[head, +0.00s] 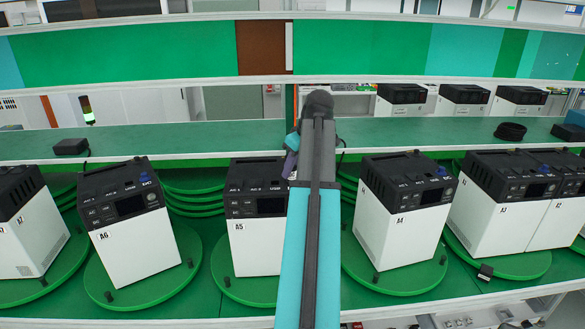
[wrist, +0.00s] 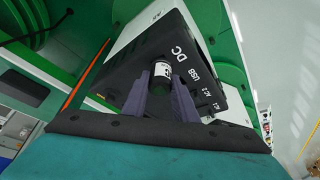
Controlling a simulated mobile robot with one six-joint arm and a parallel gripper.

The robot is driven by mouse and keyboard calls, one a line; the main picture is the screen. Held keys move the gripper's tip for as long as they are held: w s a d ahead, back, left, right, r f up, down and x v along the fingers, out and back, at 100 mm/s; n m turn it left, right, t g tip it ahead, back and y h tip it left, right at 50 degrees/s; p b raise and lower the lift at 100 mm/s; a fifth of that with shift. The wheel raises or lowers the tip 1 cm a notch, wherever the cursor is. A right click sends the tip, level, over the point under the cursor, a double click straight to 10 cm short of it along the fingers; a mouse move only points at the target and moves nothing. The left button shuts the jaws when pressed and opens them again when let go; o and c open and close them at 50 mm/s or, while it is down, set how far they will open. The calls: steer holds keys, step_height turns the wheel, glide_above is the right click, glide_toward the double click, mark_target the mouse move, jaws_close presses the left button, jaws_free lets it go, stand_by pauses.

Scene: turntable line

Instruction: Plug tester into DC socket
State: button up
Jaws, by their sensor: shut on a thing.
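The tester (wrist: 161,72) is a small black cylinder with a pale band, held between the two purple fingers of my gripper (wrist: 161,86) in the wrist view. Its far end is at the black panel of unit A5 (wrist: 148,50), close to the white DC lettering. I cannot tell whether it sits in the DC socket, which is hidden behind it. In the head view, my gripper (head: 291,162) is at the upper right of unit A5 (head: 258,247), mostly behind my arm. The tester is hidden there.
Unit A6 (head: 137,248) stands left of A5 and unit A4 (head: 398,235) right, each on a green turntable. A green shelf (head: 200,138) runs behind, with a black adapter (head: 71,147) and a coiled black cable (head: 510,131). Green panels hang above.

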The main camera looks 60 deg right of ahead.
steer(key=shift+f, duration=0.2)
steer(key=o, duration=1.2)
steer(key=shift+s+r, duration=0.1)
steer(key=shift+b+v, duration=2.45)
steer(key=shift+v, duration=4.3)
